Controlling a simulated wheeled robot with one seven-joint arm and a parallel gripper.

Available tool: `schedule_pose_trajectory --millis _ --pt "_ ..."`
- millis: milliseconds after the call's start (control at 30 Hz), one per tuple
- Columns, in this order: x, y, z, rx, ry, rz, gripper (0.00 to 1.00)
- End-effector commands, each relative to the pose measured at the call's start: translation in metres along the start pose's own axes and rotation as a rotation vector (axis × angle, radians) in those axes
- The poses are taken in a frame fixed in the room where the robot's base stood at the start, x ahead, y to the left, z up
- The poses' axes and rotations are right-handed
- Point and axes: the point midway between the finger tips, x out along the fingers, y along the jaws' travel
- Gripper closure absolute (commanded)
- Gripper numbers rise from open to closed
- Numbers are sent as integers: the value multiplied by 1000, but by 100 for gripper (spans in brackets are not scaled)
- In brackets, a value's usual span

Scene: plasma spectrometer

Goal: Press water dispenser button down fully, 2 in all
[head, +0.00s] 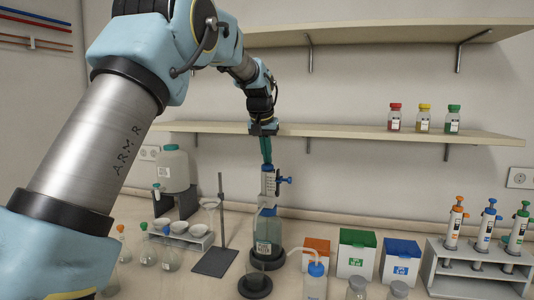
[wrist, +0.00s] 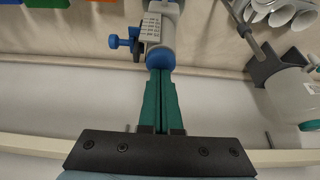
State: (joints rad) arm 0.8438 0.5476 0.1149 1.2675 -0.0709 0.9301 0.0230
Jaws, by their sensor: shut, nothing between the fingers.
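The water dispenser (head: 268,225) is a clear bottle with a blue-and-white pump head, standing upright on the counter. Its blue top button (head: 268,168) points up; it also shows in the wrist view (wrist: 160,56). My gripper (head: 266,160) points down right above the button, with its two green fingers together and nothing between them. In the wrist view the fingertips (wrist: 161,72) line up with the blue button and seem to meet it. I cannot tell whether they press on it. A small glass vessel (head: 255,282) on a dark base stands in front of the dispenser.
A metal stand (head: 222,225) and a white carboy (head: 174,170) are left of the dispenser. Orange, green (head: 357,250) and blue boxes and a wash bottle (head: 315,282) are right. A shelf (head: 350,133) runs behind my gripper. A pipette rack (head: 480,265) stands far right.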

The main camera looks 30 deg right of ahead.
Motion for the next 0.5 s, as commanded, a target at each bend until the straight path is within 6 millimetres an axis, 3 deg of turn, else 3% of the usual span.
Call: schedule_pose_trajectory --millis 500 --pt "-14 0 -5 0 -2 0 100"
